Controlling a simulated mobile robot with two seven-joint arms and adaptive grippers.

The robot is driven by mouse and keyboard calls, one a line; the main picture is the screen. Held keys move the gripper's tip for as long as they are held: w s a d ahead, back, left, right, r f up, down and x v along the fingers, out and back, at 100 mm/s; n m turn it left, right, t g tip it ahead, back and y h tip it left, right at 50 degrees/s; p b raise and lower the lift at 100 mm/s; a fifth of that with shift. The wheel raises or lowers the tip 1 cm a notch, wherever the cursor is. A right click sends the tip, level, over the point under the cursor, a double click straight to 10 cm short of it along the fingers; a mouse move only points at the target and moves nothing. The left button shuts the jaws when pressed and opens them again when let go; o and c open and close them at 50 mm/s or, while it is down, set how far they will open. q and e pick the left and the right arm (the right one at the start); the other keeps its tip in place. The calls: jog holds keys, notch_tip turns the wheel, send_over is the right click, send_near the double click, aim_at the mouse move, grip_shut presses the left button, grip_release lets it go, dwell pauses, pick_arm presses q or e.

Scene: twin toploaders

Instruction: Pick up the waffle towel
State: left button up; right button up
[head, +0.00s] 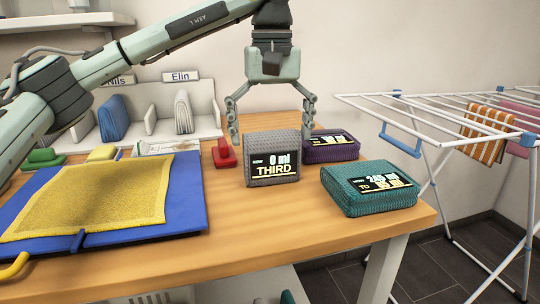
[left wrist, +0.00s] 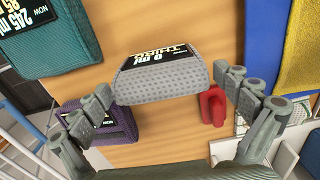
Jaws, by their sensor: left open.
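A grey folded towel block (head: 262,178) with a dimpled, waffle-like weave stands on the wooden table, with a black label reading "0 ml THIRD". In the left wrist view the grey towel (left wrist: 165,84) lies between the fingertips. My left gripper (head: 271,132) is open and points down at the grey towel, one finger to each side of it. The left fingertip looks close to the towel's side; contact cannot be told. A teal ribbed folded towel (head: 372,200) and a purple folded towel (head: 345,153) stand to the right, also labelled. My right gripper is not in view.
A red object (head: 224,156) sits close left of the grey towel. A yellow cloth (head: 95,197) lies on a blue board (head: 190,215) at the left. A divided shelf (head: 207,125) holds folded towels behind. A drying rack (head: 440,112) stands right of the table.

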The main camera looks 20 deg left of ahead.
aim_at(272, 162)
pick_arm(q)
jog(key=f, duration=0.4)
jog(key=shift+w+a+f, duration=0.1)
jog(key=shift+w+f, duration=0.1)
jog(key=shift+f, duration=0.7)
jog(key=shift+c, duration=0.8)
jog(key=c, duration=0.9)
jog(key=shift+c, duration=0.2)
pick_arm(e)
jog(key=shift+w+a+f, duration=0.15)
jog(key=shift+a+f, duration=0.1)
pick_arm(q)
jog(key=shift+r, duration=0.1)
